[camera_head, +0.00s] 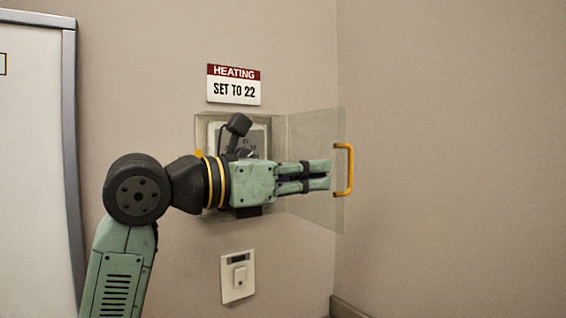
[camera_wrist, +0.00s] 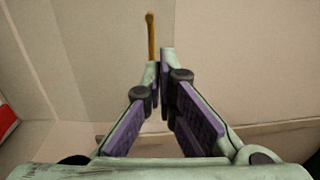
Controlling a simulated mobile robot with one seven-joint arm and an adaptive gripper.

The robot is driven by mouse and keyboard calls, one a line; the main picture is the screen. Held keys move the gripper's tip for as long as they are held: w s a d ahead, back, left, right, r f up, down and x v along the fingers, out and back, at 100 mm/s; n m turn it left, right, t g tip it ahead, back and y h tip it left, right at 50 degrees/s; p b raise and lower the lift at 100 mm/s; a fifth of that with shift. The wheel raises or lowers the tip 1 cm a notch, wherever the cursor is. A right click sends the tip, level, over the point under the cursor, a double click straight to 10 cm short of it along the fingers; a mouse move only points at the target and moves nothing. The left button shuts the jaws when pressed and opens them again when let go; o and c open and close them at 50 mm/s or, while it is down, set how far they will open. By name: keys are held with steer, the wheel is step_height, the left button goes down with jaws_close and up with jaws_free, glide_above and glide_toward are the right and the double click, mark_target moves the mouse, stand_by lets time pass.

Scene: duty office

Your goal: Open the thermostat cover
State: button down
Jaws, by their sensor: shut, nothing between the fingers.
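The clear thermostat cover (camera_head: 312,208) stands swung out from its box on the wall, its yellow handle (camera_head: 350,170) at the free right edge. The thermostat (camera_head: 258,137) sits in the clear box, mostly hidden behind my arm. My gripper (camera_head: 328,175) is shut and empty, pointing right in front of the cover, with its tips a little short of the handle. In the wrist view the handle (camera_wrist: 151,38) shows beyond the fingertips. I cannot tell whether the fingers touch the cover.
A red and white sign (camera_head: 234,84) reading "HEATING SET TO 22" hangs above the box. A wall switch (camera_head: 238,276) is below it. A white board (camera_head: 35,150) with a grey frame is at the left. The right wall (camera_head: 460,160) is bare.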

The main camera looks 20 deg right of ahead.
mark_target(337, 177)
steer(key=shift+x, duration=0.9)
steer(key=n+t+b, duration=0.1)
steer(key=d+n+t+y+b, duration=0.1)
steer(key=t, duration=0.1)
steer(key=shift+d+f, duration=0.2)
steer(key=shift+f, duration=0.05)
steer(key=w+d+n+t+y+b, duration=0.1)
steer(key=w+d+n+t+b, duration=0.1)
steer(key=d+b, duration=0.2)
steer(key=shift+d+r+t+y, duration=0.3)
steer(key=shift+d+t, duration=0.1)
steer(key=shift+d, duration=0.55)
steer(key=shift+w+a, duration=0.1)
